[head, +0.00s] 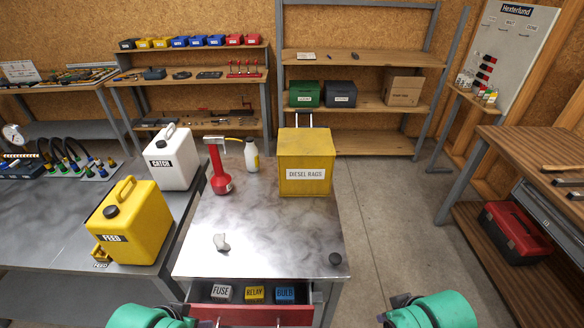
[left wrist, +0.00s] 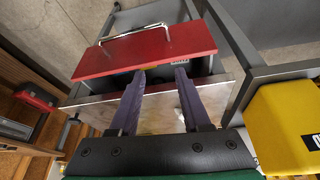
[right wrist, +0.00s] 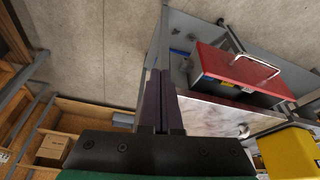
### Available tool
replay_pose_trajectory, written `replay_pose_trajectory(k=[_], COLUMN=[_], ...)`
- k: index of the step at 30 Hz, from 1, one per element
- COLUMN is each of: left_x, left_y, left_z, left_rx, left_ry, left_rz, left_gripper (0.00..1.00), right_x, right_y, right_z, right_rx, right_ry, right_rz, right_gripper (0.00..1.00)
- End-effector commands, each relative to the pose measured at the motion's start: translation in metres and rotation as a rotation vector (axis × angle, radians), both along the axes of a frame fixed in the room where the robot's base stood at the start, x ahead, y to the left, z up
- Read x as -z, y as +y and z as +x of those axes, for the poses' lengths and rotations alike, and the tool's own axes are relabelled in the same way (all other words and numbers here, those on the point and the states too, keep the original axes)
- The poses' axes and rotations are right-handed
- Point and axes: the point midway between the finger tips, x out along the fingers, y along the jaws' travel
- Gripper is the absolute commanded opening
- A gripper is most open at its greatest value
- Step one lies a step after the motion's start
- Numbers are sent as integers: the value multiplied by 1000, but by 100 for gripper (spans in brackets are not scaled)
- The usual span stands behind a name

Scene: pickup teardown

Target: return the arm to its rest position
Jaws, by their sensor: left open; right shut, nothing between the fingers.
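My left arm, with a green wrist, shows at the bottom left of the head view. In the left wrist view my left gripper (left wrist: 160,73) has its two dark fingers apart with nothing held; the red drawer front lies beyond the fingertips. My right arm, also green, shows at the bottom right of the head view. In the right wrist view my right gripper (right wrist: 159,74) has its fingers together and empty. Both arms are in front of the metal-topped bench (head: 275,235), one on each side of its open red drawer (head: 250,315).
The drawer holds bins marked FUSE (head: 221,292), RELAY (head: 255,293) and a blue one (head: 285,293). A yellow FEED can (head: 130,225) stands left. Floor is clear right.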

Motion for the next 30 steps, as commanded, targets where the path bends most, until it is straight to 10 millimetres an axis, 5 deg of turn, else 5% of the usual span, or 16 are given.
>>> replay_pose_trajectory(k=[2,11,17,20,24,27,30], left_x=[-11,124,241,322,427,469,485], left_y=[17,13,14,18,29,38,44], left_z=[-8,-1,-19,-47,-116,-163,-192], left_rx=[5,15,23,30,43,50,54], left_ry=[47,106,149,182,232,256,267], left_rz=[67,67,68,71,79,83,84], left_gripper=[47,47,47,47,47,47,47], right_x=[1,133,250,331,436,478,494], right_y=[-23,-18,-19,-23,-33,-42,-48], right_z=[-22,-9,-27,-56,-125,-172,-200], right_rx=[78,63,53,46,33,27,22], right_ry=[27,72,116,150,199,223,234], right_rz=[-39,-43,-47,-52,-61,-65,-69], right_gripper=[0,0,0,0,0,0,0])
